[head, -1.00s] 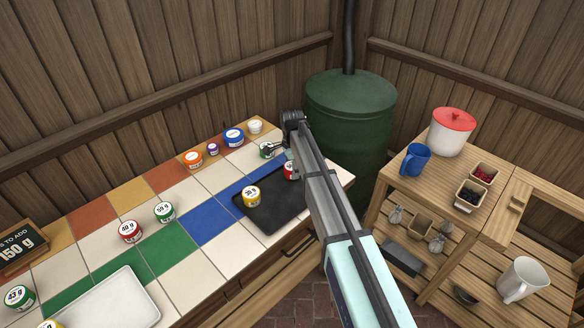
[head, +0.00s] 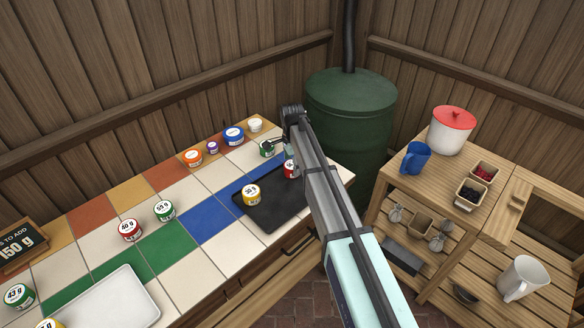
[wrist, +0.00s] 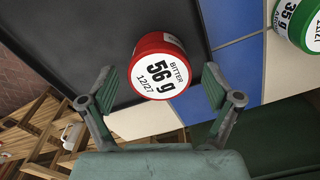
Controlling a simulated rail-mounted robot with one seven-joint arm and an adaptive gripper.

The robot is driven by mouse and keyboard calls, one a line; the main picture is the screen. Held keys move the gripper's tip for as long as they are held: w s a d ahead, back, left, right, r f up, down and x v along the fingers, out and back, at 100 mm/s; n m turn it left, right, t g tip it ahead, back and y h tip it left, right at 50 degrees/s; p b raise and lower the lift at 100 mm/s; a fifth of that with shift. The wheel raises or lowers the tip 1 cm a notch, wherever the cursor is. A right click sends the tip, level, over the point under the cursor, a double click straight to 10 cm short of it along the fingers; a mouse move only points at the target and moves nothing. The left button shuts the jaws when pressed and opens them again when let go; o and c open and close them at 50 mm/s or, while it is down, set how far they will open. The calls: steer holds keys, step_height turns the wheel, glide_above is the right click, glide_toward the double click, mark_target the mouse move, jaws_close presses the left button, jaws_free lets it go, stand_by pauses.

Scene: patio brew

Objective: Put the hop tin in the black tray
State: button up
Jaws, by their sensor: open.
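A red-lidded tin marked BITTER 56 g (wrist: 160,65) appears between the two spread fingers of my open gripper (wrist: 162,88) in the wrist view. Clear gaps show on both sides of it. It appears to stand on the black tray (wrist: 75,35), near an edge. In the head view this red tin (head: 289,169) is partly hidden by my arm at the back right of the black tray (head: 268,222). A yellow tin (head: 251,194) stands on the same tray. A green 35 g tin (wrist: 299,22) stands on the tiles just off the tray.
More tins stand on the tiled counter, including a red one (head: 130,229) and a green one (head: 164,210), with several along the back. A white tray (head: 110,302) lies front left, near a 150 g sign (head: 17,247). A green barrel (head: 348,100) stands behind my arm.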

mark_target(292, 165)
step_height(292, 165, up, 11)
steer(key=b, duration=0.2)
steer(key=shift+f, duration=0.15)
